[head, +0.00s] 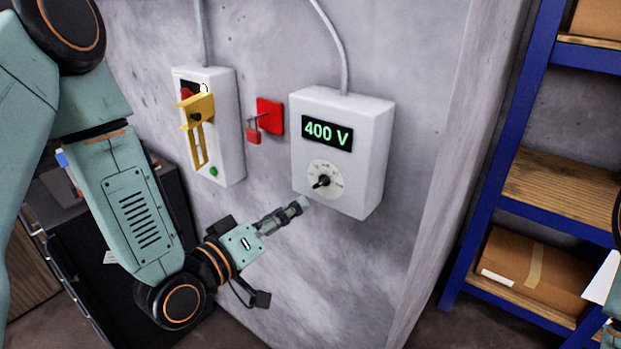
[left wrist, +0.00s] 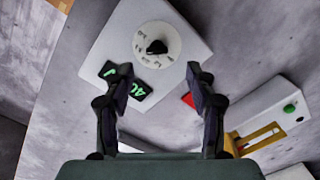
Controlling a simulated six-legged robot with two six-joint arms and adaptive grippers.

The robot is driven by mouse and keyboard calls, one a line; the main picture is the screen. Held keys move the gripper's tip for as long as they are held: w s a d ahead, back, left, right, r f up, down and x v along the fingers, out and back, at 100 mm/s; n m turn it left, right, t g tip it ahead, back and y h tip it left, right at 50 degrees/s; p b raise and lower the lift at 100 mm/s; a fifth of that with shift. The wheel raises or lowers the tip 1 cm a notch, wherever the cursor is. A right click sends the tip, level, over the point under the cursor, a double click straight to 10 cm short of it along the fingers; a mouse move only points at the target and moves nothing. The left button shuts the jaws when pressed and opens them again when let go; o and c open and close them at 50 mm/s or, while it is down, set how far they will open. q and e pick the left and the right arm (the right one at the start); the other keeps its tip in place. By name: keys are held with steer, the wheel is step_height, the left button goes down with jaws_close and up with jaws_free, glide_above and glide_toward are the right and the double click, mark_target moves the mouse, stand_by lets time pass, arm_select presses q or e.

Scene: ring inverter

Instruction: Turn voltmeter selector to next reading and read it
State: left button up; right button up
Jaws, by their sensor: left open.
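The voltmeter (head: 340,155) is a white box on the grey wall, and its display (head: 327,134) reads 400 V in green. Below the display is a round pale dial with a black selector knob (head: 321,182). My left gripper (head: 304,203) is just below and left of the dial in the head view, apart from the knob. In the left wrist view the left gripper (left wrist: 158,75) is open and empty, with the selector knob (left wrist: 157,47) beyond the fingertips. The display is partly covered by a finger there. My right gripper is not in view.
Left of the voltmeter are a red plate with a red padlock (head: 253,136) and a white switch box (head: 211,125) with a yellow handle. A blue shelf (head: 508,160) with cardboard boxes stands right. A dark cabinet (head: 95,245) is at the lower left.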

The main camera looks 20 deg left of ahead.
mark_target(317, 186)
arm_select(q)
steer(key=shift+n, duration=0.3)
steer(key=x, duration=0.4)
steer(key=r+p+x, duration=0.1)
steer(key=x, duration=0.2)
steer(key=shift+w+d+f, duration=0.15)
steer(key=shift+w, duration=0.5)
steer(key=shift+s, duration=0.2)
steer(key=shift+c, duration=0.5)
steer(key=shift+w, duration=0.1)
steer(key=c, duration=1.1)
